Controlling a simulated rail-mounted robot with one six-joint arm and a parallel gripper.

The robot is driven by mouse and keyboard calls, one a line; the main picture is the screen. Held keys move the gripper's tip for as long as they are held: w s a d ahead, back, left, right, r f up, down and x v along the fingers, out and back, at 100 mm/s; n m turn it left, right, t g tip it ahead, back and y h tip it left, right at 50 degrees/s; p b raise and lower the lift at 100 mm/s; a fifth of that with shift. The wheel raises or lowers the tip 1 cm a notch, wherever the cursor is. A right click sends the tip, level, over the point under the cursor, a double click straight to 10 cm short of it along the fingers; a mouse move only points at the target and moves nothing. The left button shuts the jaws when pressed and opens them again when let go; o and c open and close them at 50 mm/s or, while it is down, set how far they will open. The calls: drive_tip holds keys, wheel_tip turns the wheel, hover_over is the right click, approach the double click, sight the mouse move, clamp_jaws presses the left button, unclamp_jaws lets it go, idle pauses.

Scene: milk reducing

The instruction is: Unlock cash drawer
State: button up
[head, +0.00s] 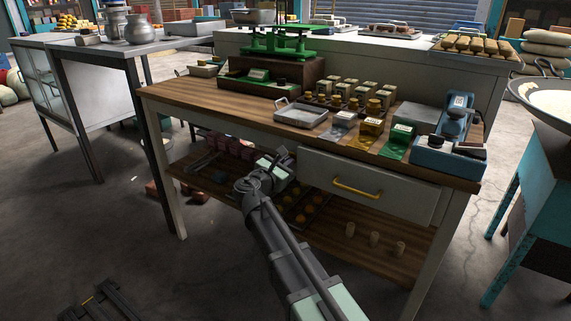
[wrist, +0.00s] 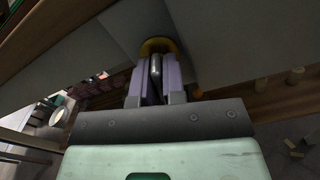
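The cash drawer (head: 400,191) is a grey-white front under the wooden counter, flush and closed, with a yellow bar handle (head: 357,190). My gripper (head: 285,160) is at the left end of the drawer front in the head view, its tips hard to make out there. In the wrist view my gripper (wrist: 156,62) points at a grey panel, its two purple-grey fingers close together around a slim dark metal piece (wrist: 155,75). It may be a key; its shape is mostly hidden. A yellow round part (wrist: 158,45) shows just behind the fingertips, on or near the panel.
The wooden counter top (head: 225,110) above holds a green scale (head: 275,40), a metal tray (head: 300,113), several jars and a blue device (head: 450,150). A lower shelf (head: 365,258) carries small cups and trays. The floor in front is mostly clear.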

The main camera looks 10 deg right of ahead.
drive_tip(key=shift+m, duration=0.4)
clamp_jaws()
drive_tip(key=m, duration=0.3)
drive_tip(key=shift+m, duration=0.3)
drive_tip(key=m, duration=0.3)
drive_tip(key=shift+m, duration=0.3)
drive_tip(key=m, duration=0.7)
drive_tip(key=shift+r, duration=0.1)
drive_tip(key=shift+o, duration=1.6)
unclamp_jaws()
drive_tip(key=shift+a, duration=0.1)
